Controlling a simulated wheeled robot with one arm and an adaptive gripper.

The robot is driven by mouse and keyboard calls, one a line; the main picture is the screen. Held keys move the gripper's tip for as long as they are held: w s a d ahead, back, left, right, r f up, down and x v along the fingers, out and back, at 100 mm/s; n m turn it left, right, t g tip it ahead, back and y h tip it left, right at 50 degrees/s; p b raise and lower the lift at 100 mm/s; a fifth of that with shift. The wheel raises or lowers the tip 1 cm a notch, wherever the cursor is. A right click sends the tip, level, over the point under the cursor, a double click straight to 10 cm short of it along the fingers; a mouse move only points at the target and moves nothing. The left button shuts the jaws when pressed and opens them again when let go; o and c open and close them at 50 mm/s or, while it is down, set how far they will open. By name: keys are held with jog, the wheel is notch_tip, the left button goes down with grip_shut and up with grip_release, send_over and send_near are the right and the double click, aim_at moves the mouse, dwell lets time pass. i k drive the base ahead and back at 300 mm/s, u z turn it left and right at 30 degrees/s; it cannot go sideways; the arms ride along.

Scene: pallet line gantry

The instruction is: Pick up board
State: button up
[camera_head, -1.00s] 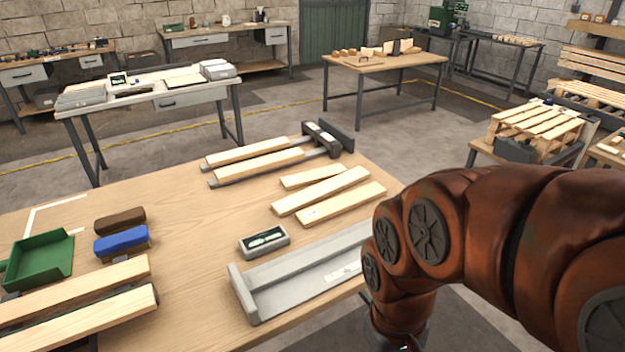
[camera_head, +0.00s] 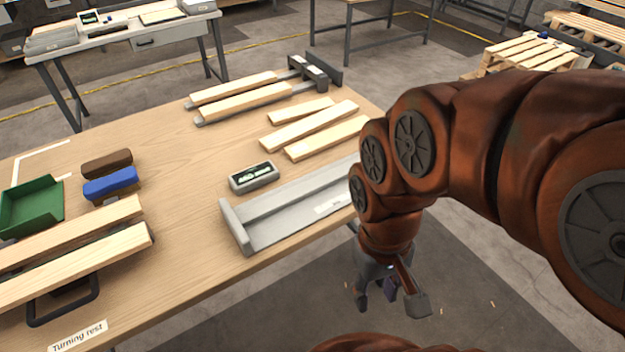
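Several pale wooden boards lie on the workbench. Three loose ones, a short board (camera_head: 300,111), a long board (camera_head: 309,126) and another board (camera_head: 327,138), lie side by side at the right. Two more, a rear board (camera_head: 234,87) and a front board (camera_head: 243,102), rest on a grey clamp frame at the back. Another two, an upper board (camera_head: 70,232) and a lower board (camera_head: 75,265), lie on the rest at front left. The frames do not tell which board is meant. My gripper (camera_head: 391,300) hangs beyond the bench's front edge, fingers apart and empty, touching no board.
A grey open tray (camera_head: 285,222) stands at the bench's front edge, between the loose boards and my gripper. A small display box (camera_head: 253,177), a blue brush (camera_head: 110,184), a brown block (camera_head: 107,163) and a green scoop (camera_head: 32,207) are also there. The bench (camera_head: 180,205) is clear in the middle.

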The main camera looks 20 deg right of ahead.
aim_at(290, 115)
jog(key=z, duration=2.05)
jog(key=i, duration=1.45)
jog(key=u, duration=3.9)
jog(key=i, duration=0.5)
